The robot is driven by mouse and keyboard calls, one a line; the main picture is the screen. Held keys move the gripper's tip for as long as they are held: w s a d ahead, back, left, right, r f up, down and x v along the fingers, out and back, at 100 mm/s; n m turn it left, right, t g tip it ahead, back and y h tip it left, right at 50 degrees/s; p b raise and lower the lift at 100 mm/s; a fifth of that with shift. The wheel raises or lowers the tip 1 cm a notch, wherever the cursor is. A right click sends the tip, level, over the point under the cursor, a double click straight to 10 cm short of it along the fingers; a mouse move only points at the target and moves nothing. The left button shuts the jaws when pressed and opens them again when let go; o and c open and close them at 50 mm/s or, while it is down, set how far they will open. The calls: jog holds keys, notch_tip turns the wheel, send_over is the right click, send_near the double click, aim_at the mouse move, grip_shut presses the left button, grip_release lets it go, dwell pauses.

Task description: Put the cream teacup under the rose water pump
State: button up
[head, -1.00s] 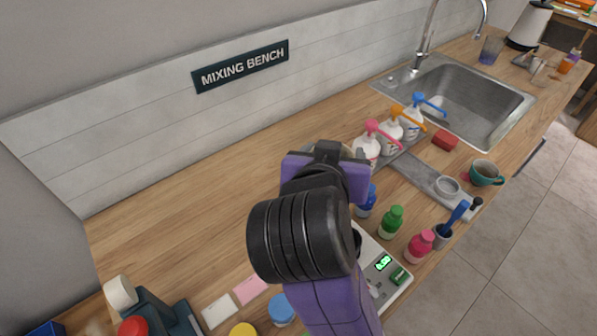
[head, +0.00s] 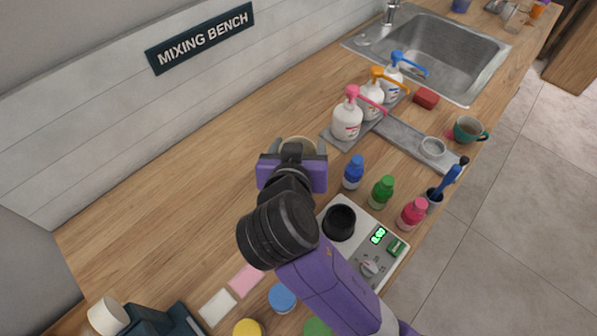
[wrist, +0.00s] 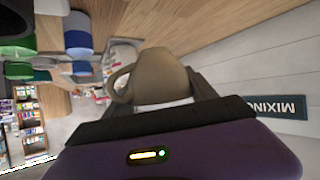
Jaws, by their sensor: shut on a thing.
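The cream teacup (wrist: 160,75) is between the fingers of my gripper (wrist: 163,100) in the wrist view, with its handle on the left side. In the head view, only the cup's rim (head: 298,140) shows behind my gripper (head: 296,150), which is shut on it over the left part of the bench. The pump bottles stand to its right on a grey tray: pink-topped (head: 347,117), orange-topped (head: 372,98) and blue-topped (head: 393,82). Their labels are too small to read, so I cannot tell which is rose water. The cup is left of the pink-topped bottle.
Small blue (head: 353,173), green (head: 382,192) and pink (head: 412,213) bottles stand right of my gripper. A scale (head: 390,262) is in front. Bare wood lies left and behind.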

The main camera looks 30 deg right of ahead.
notch_tip(320, 180, down, 9)
jog(key=shift+f, duration=0.2)
dwell(0.3)
jog(key=shift+f, duration=0.2)
jog(key=o, duration=1.5)
jog(key=shift+r, duration=0.1)
